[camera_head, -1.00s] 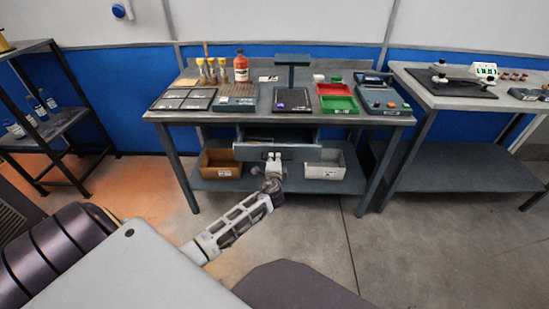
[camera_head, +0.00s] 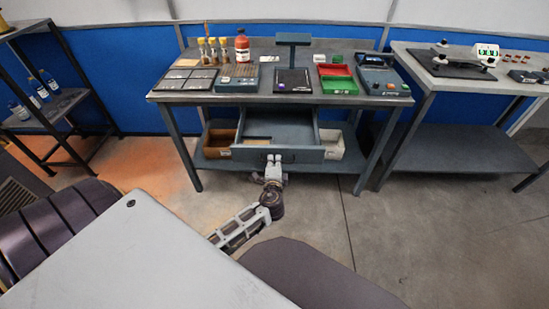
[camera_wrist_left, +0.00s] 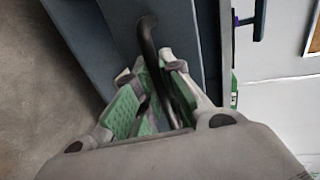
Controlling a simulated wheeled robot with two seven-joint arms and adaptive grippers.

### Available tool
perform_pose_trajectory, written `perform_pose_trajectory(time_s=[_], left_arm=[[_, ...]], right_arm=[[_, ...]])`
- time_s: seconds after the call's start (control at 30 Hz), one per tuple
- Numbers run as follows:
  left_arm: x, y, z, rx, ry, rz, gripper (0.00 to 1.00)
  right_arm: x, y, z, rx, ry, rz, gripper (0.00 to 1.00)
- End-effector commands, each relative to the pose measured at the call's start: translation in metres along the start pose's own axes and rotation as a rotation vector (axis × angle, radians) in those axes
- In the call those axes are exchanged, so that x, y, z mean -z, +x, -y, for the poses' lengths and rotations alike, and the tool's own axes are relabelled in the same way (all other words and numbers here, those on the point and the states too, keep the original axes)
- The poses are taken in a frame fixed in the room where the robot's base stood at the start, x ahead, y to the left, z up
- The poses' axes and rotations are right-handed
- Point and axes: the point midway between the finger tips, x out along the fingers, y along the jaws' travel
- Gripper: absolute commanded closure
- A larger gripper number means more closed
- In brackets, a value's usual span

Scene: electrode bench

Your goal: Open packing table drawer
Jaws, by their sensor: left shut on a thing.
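The packing table (camera_head: 292,97) stands against the blue wall. Its drawer (camera_head: 275,153) is pulled well out below the tabletop, and its inside shows in the head view. My left gripper (camera_head: 273,160) is at the middle of the drawer front. In the left wrist view my left gripper (camera_wrist_left: 150,100) has its green-padded fingers around the dark curved drawer handle (camera_wrist_left: 148,38), shut on it. The handle is hidden behind the gripper in the head view. My right gripper is not in view.
A brown bin (camera_head: 218,143) and a white bin (camera_head: 332,145) sit on the lower shelf, partly hidden by the drawer. Bottles, trays and devices stand on the tabletop. A second table (camera_head: 470,100) is at the right. The floor in front is clear.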

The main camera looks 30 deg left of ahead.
Motion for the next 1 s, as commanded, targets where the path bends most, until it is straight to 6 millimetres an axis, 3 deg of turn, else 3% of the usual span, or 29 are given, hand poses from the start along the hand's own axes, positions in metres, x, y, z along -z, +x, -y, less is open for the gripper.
perform_pose_trajectory(time_s=[0.37,0.4,0.53,1.0], left_arm=[[0.0000,-0.0014,-0.0015,-0.002,0.001,0.000,1.00],[0.0000,-0.0014,-0.0015,-0.002,0.001,0.000,0.85],[0.0000,-0.0013,-0.0012,-0.001,0.000,0.000,0.69],[0.0001,-0.0042,-0.0008,-0.001,0.000,0.000,0.68]], right_arm=[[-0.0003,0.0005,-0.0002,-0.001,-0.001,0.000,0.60],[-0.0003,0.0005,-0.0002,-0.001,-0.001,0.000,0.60],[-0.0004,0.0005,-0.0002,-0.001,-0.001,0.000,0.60],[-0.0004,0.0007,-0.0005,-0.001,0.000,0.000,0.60]])
